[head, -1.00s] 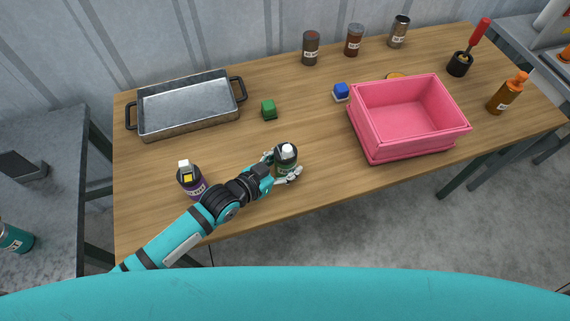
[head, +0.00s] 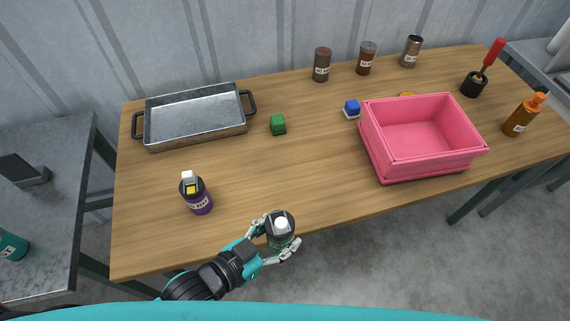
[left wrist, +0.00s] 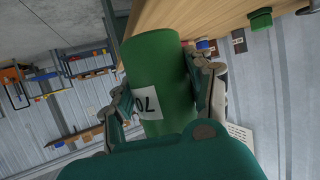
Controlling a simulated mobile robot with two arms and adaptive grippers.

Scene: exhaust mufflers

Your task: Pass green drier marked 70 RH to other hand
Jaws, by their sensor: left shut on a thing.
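The green drier (head: 281,240) is a green cylinder with a white cap on top, seen from above in the head view. The left gripper's fingers also show in the left wrist view (left wrist: 163,98). My right gripper is not in view.
Several containers stand along the back.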

